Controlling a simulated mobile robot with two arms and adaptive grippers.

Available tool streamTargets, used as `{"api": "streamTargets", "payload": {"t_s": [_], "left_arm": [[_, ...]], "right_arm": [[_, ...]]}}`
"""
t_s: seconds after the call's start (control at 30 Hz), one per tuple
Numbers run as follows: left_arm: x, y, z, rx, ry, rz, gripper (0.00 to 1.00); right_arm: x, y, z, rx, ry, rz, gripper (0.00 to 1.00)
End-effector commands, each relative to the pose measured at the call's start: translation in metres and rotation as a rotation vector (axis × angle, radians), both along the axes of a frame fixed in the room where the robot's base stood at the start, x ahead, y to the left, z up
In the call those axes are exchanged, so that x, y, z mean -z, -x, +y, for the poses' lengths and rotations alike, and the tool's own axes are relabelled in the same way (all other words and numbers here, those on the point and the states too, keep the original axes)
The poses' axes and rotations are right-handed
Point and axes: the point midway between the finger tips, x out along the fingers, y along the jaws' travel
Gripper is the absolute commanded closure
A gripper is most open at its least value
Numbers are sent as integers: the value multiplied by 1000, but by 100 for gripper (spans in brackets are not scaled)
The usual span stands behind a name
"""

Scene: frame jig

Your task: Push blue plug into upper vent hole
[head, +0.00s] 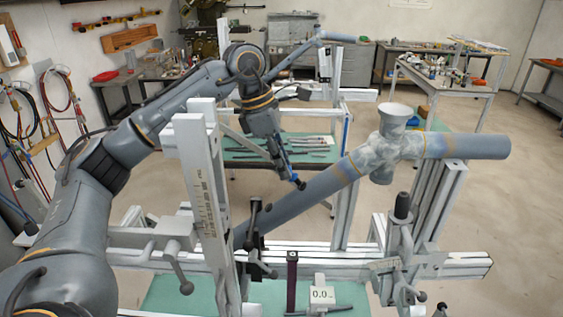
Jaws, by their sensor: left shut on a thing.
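My left gripper (294,178) points down and to the right, just above the long grey-blue tube (318,190) of the frame. It is shut on a small blue plug (299,183), which is mostly hidden by the dark fingertips. The tube slopes up to the right to a mottled pale joint (385,150) with an open round cup on top. The upper vent hole cannot be made out. Whether the plug touches the tube cannot be told. My right gripper is not in view.
A pale upright post (203,190) with a scale stands left of the tube. A metal rail (345,262) crosses below it, with clamps and a small display (322,296). Another upright clamp post (402,207) stands at right. Benches with tools stand behind.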

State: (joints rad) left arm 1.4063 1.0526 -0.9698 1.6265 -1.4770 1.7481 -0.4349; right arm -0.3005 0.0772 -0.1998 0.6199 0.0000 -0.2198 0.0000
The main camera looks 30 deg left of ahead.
Motion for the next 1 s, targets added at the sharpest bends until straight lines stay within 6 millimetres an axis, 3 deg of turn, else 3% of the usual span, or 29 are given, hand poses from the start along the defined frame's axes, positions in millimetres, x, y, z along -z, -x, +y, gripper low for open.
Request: {"api": "streamTargets", "payload": {"t_s": [1.0], "left_arm": [[10,-4,-7,1,0,1,94]], "right_arm": [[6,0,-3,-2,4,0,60]]}}
